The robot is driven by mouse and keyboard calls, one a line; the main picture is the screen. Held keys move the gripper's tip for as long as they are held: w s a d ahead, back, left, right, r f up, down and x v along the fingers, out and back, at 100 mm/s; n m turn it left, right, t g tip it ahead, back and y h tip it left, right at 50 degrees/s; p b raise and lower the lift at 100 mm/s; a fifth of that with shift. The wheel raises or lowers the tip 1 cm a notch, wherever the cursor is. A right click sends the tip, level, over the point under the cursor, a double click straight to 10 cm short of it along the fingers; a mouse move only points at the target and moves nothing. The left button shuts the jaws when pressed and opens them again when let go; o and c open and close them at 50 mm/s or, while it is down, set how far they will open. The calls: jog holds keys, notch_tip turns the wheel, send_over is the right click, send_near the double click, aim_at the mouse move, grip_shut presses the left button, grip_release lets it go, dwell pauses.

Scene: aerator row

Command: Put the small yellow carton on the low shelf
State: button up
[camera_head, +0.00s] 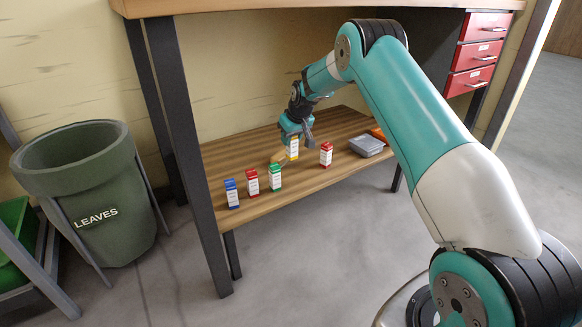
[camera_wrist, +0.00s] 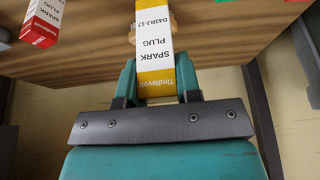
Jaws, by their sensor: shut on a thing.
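The small yellow carton (camera_head: 292,149) has a white label, reading "SPARK PLUG" in the wrist view (camera_wrist: 155,48). My gripper (camera_head: 293,132) is shut on it, with one teal finger on each side in the wrist view (camera_wrist: 157,82). The carton looks upright at the low shelf (camera_head: 232,158), a wood-grain board under the bench. I cannot tell whether its base touches the board. Part of its upper end is hidden by the gripper.
Blue (camera_head: 231,193), red (camera_head: 252,182) and green (camera_head: 275,177) cartons stand along the shelf's front left. Another red carton (camera_head: 326,154) stands right of my gripper. A grey case (camera_head: 366,146) lies farther right. The bench top (camera_head: 250,5) hangs above; a dark leg (camera_head: 185,150) stands left.

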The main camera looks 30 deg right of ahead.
notch_tip(320, 180, down, 9)
jog(key=b, duration=0.3)
jog(key=shift+r, duration=0.15)
jog(key=shift+f, duration=0.2)
jog(key=o, duration=0.9)
jog(key=shift+r, duration=0.1)
